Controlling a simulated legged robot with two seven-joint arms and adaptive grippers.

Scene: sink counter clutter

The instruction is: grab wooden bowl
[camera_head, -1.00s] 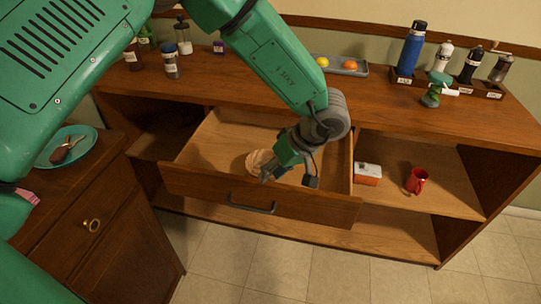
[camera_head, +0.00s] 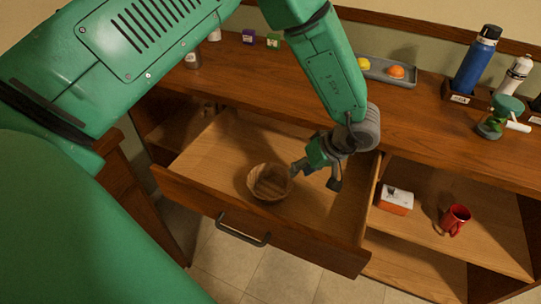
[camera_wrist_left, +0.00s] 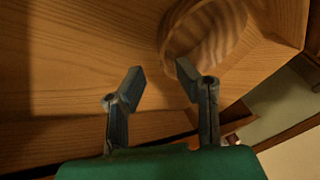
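The wooden bowl (camera_head: 269,183) sits upright in the open drawer (camera_head: 225,150), near its front panel. It looks empty. My left gripper (camera_head: 311,175) is just right of the bowl, low over the drawer. In the left wrist view, the gripper (camera_wrist_left: 160,80) has its fingers apart with nothing between them. The bowl (camera_wrist_left: 207,40) shows there beyond the right fingertip, its rim close to that finger. I cannot tell whether they touch. My right gripper is not in view.
The drawer front (camera_head: 255,222) with its dark handle stands out from the counter. Right of it, an open shelf holds an orange-and-white box (camera_head: 396,200) and a red mug (camera_head: 454,220). A grey tray (camera_head: 395,72), a blue bottle (camera_head: 476,60) and a green spray bottle (camera_head: 500,117) stand on top.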

